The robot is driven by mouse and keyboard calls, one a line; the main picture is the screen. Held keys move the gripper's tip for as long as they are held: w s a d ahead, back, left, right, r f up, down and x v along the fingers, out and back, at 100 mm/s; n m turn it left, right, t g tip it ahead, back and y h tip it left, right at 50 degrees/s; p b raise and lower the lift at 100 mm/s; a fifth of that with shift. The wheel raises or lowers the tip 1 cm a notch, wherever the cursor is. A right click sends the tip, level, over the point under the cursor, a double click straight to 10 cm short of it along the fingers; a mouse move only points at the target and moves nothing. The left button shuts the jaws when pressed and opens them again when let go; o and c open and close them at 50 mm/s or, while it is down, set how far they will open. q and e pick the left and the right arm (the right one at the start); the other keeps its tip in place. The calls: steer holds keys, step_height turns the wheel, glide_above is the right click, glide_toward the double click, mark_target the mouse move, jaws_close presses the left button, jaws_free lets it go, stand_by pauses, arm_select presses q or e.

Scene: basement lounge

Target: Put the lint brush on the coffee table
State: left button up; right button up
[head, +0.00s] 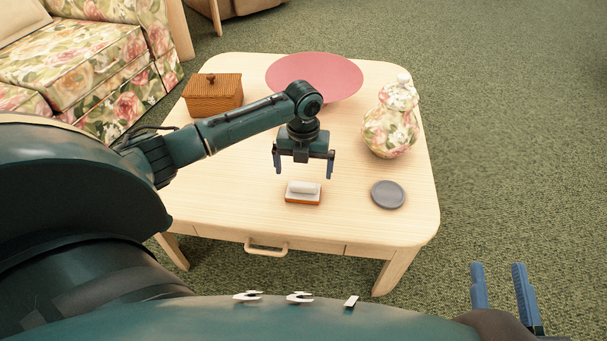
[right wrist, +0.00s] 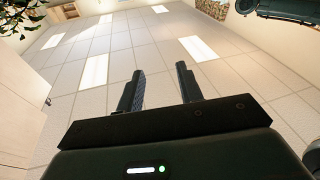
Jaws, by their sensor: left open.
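The lint brush (head: 303,192), white on top with an orange-brown base, lies on the coffee table (head: 230,185) near its front edge. My left gripper (head: 303,172) is open and points down just above and behind the brush in the head view, with nothing between its fingers. My right gripper (head: 502,290) is at the lower right of the head view, off the table, with its fingers apart and empty. In the right wrist view its two fingers (right wrist: 160,88) stand apart against the ceiling.
A grey coaster (head: 388,195) lies right of the brush. A floral jar (head: 391,125), a pink bowl (head: 335,72) and a wicker box (head: 212,97) stand further back on the table. A floral sofa (head: 80,60) is at the left. The table's front left is clear.

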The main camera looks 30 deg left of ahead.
mark_target(303, 183)
arm_select(q)
step_height(303, 183, up, 5)
steer(key=shift+r+p, duration=0.1)
steer(key=shift+p, duration=0.55)
arm_select(e)
steer(key=shift+s+d+f+h, duration=0.1)
steer(key=shift+d+f+h, duration=0.2)
steer(key=shift+f, duration=0.05)
